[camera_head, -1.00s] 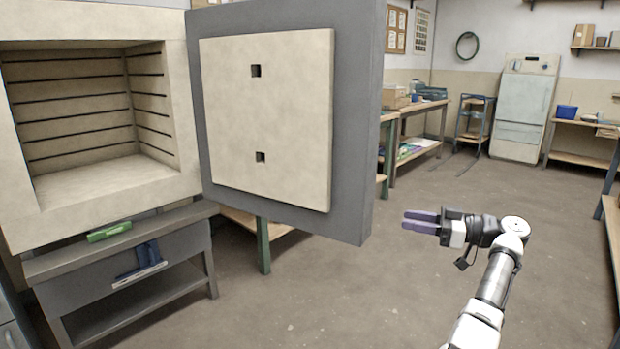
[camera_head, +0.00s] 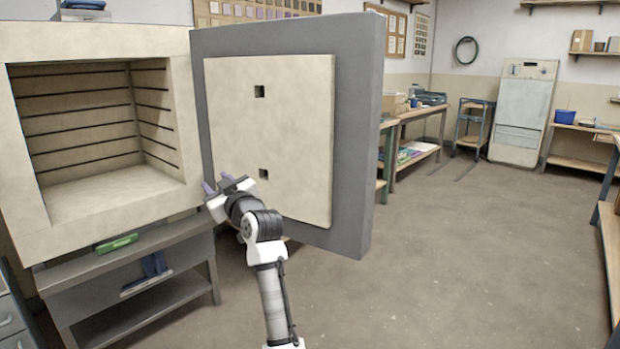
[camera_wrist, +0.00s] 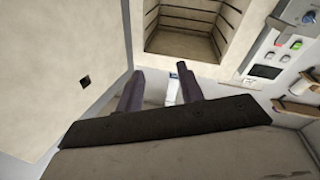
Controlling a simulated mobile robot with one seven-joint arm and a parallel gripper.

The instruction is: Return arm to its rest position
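My gripper (camera_head: 215,186) is in front of the lower left part of the open kiln door (camera_head: 345,130) in the head view, near the kiln's mouth. Its two purple-grey fingers stand apart with a gap between them, and it holds nothing. The fingers also show in the wrist view (camera_wrist: 158,88), with the door's pale inner panel (camera_wrist: 60,60) on the left. The kiln chamber (camera_head: 85,125) is empty in the head view. Whether my gripper touches the door cannot be told.
A grey stand (camera_head: 135,262) below the kiln bears a green object (camera_head: 117,243); a blue object (camera_head: 152,265) is at its front. Workbenches (camera_head: 420,115) and a pale cabinet (camera_head: 523,110) line the back. The floor (camera_head: 470,250) at the right is clear.

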